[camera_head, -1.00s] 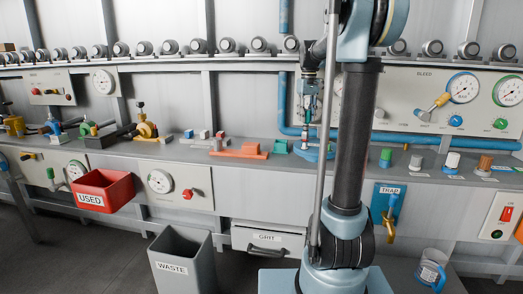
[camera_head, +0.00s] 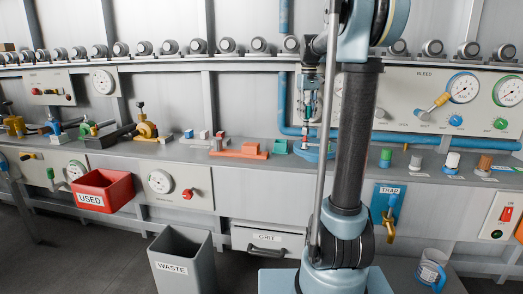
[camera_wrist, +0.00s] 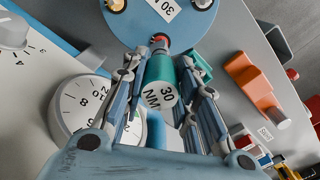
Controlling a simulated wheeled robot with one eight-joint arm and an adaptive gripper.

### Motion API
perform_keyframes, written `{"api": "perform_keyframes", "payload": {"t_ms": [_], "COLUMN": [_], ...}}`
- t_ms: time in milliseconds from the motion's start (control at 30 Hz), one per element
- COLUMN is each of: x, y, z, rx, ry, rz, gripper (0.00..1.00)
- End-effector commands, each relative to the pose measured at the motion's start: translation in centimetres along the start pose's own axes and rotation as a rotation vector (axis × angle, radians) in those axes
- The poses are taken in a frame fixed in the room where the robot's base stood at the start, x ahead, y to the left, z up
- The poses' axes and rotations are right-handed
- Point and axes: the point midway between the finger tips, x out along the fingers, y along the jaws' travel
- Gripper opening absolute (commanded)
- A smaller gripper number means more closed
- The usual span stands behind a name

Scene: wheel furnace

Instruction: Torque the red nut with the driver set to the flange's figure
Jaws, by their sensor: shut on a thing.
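My gripper (camera_wrist: 165,100) is shut on a teal driver (camera_wrist: 159,69) whose end cap reads "30 NM". The driver's far end is at the red nut (camera_wrist: 160,37), of which only a small part shows; I cannot tell how fully it is seated. The nut is at the near edge of the round blue flange (camera_wrist: 190,22), which bears a white label reading "30". In the head view the blue flange (camera_head: 310,153) sits on the bench under my gripper (camera_head: 307,117), partly hidden by my arm.
A pressure dial (camera_wrist: 72,108) and a scaled knob (camera_wrist: 14,30) are left of the gripper in the wrist view. An orange tool (camera_wrist: 255,88) lies to the right. In the head view a red USED bin (camera_head: 122,188) and grey WASTE bin (camera_head: 205,262) stand left.

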Motion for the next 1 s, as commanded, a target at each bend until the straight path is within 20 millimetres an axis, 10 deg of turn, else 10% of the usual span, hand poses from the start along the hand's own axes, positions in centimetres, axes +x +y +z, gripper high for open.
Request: {"api": "perform_keyframes", "payload": {"t_ms": [1000], "x": [-4.9], "y": [0.0], "z": [0.0], "rx": [0.0], "ry": [0.0], "rz": [0.0], "gripper": [0.0]}}
